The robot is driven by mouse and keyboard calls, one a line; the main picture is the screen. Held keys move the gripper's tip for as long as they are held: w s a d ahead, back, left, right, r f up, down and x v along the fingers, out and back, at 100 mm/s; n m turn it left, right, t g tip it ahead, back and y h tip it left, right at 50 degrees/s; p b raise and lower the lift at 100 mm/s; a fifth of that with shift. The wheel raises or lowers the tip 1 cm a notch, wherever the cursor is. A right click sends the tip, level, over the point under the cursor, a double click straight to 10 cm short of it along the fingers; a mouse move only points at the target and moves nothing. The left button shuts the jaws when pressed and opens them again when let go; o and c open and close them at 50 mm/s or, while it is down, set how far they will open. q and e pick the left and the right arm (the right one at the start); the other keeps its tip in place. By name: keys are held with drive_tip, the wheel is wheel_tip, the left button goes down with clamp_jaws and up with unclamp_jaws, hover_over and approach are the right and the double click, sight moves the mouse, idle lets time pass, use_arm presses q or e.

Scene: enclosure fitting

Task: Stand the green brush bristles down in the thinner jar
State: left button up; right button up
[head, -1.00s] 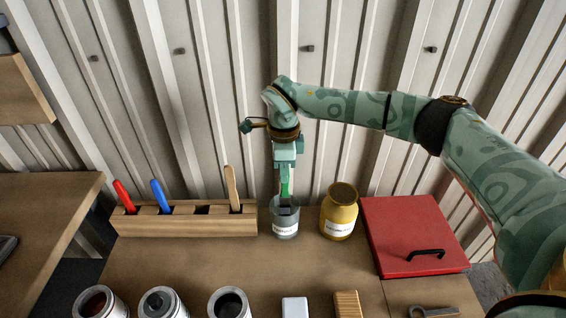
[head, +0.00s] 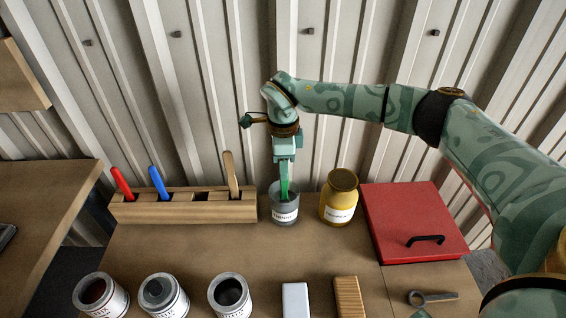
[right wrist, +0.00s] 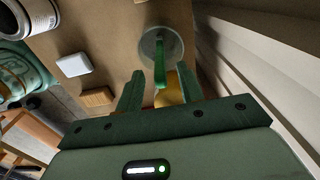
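The green brush (head: 285,186) stands in the grey thinner jar (head: 284,214), its lower end inside and hidden by the jar wall. The jar is on the table, just right of the wooden rack. My right gripper (head: 285,164) is above the jar around the upper part of the brush handle. In the right wrist view its two fingers (right wrist: 160,84) are apart, with the green handle (right wrist: 161,68) between them and gaps on both sides. The jar (right wrist: 158,44) shows beyond the fingertips. My left gripper is not in view.
The wooden rack (head: 180,212) holds a red, a blue and a wooden-handled brush. A yellow jar (head: 339,202) stands close right of the thinner jar, then a red lidded box (head: 412,222). Several cans line the front, with a white block (head: 295,300). The table middle is clear.

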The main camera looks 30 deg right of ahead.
wheel_tip(320, 180, up, 16)
drive_tip(key=p, duration=0.3)
drive_tip(key=shift+r+p, duration=0.15)
drive_tip(key=shift+p, duration=0.25)
idle(0.5)
